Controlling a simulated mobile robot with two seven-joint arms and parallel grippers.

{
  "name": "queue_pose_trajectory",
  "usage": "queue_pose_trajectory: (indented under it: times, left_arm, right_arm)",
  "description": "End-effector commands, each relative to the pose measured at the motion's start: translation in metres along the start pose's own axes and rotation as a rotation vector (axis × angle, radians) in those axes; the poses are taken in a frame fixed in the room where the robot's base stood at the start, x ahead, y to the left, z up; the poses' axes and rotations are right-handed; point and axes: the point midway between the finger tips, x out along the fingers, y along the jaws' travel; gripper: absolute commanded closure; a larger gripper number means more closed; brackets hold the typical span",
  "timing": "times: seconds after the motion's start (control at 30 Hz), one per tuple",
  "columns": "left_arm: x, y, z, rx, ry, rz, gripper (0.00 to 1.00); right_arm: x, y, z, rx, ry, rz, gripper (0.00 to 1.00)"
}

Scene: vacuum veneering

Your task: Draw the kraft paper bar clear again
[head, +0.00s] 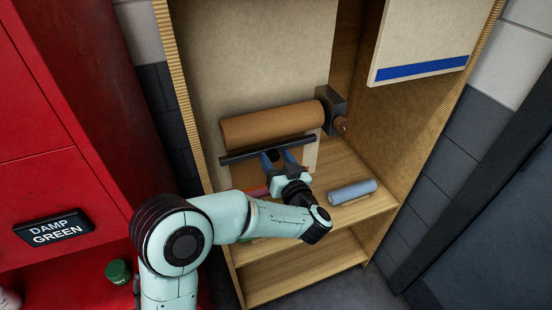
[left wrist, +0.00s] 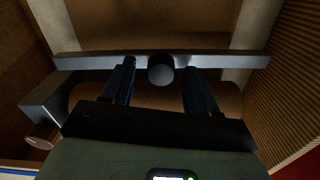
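The kraft paper bar (head: 240,156) is a long dark bar across the front of the brown kraft paper roll (head: 272,124) in the wooden cabinet. In the left wrist view the bar (left wrist: 90,62) runs across the top, with a round dark knob (left wrist: 160,69) at its middle. My left gripper (head: 279,156) is at the bar's middle. Its two fingers (left wrist: 160,76) stand either side of the knob with a visible gap on each side, so it looks open. Brown paper (head: 301,157) shows below the bar. My right gripper is not in view.
The roll's right end meets a grey bracket (head: 333,108) with a round brown knob (head: 342,124). A blue-grey roll (head: 352,192) lies on the shelf at right. A board with a blue strip (head: 422,68) hangs on the right side. A red cabinet (head: 90,110) stands left.

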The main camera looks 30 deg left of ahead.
Motion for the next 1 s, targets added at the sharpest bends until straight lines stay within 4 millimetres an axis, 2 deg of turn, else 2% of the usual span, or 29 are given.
queue_pose_trajectory:
  times: [0.2,0.33,0.7,0.83,1.0]
  left_arm:
    - [-0.001,-0.001,0.000,-0.001,0.001,-0.001,0.41]
    - [-0.013,0.000,0.000,-0.002,0.001,0.000,0.41]
    - [-0.094,0.001,0.001,-0.001,0.001,0.004,0.41]
    - [-0.116,0.001,0.001,-0.001,0.002,0.003,0.41]
    - [-0.132,0.000,0.000,-0.001,0.001,0.001,0.41]
  right_arm:
    - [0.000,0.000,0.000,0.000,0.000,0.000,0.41]
    - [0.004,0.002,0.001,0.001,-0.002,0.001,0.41]
    - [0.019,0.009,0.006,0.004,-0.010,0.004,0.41]
    - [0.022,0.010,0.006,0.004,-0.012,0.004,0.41]
    - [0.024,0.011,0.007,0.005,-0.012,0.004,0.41]
